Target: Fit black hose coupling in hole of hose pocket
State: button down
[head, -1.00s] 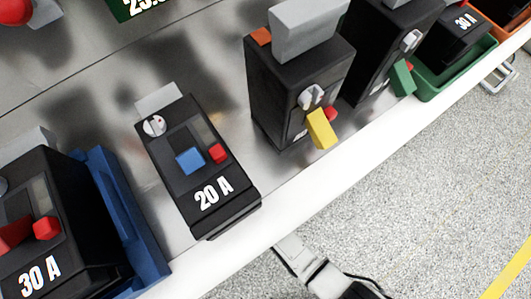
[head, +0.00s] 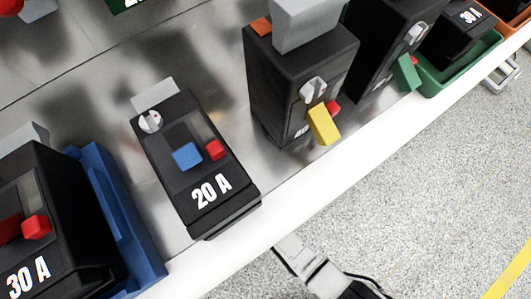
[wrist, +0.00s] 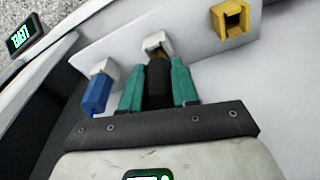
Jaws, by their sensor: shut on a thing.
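In the wrist view, my gripper (wrist: 158,78) has two teal fingers closed on the sides of the black hose coupling (wrist: 158,88). The coupling points away from my gripper, toward a white pocket (wrist: 154,37) on a pale panel. A brownish tip shows at the pocket's mouth. The coupling's front end is at or just inside the mouth; I cannot tell how deep. The head view does not clearly show my gripper, the coupling or the pocket.
In the wrist view, a blue piece (wrist: 96,94) sits in another white pocket at left, and a yellow square pocket (wrist: 231,19) is at right. In the head view, a 20 A breaker (head: 195,160) and several other breakers stand on a metal bench, beside blue (head: 125,220) and green (head: 455,70) trays.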

jog(key=shift+f, duration=0.15)
jog(key=c, duration=0.8)
grip_release()
jog(key=r+p, duration=0.1)
jog(key=r, duration=0.2)
jog(key=s+r+p, duration=0.1)
jog(key=r, duration=0.3)
jog(key=r+p, duration=0.1)
jog(key=r, duration=0.2)
jog(key=shift+s+d+r+p, duration=0.25)
jog(key=shift+s+r+p, duration=0.05)
jog(key=shift+r+p, duration=0.1)
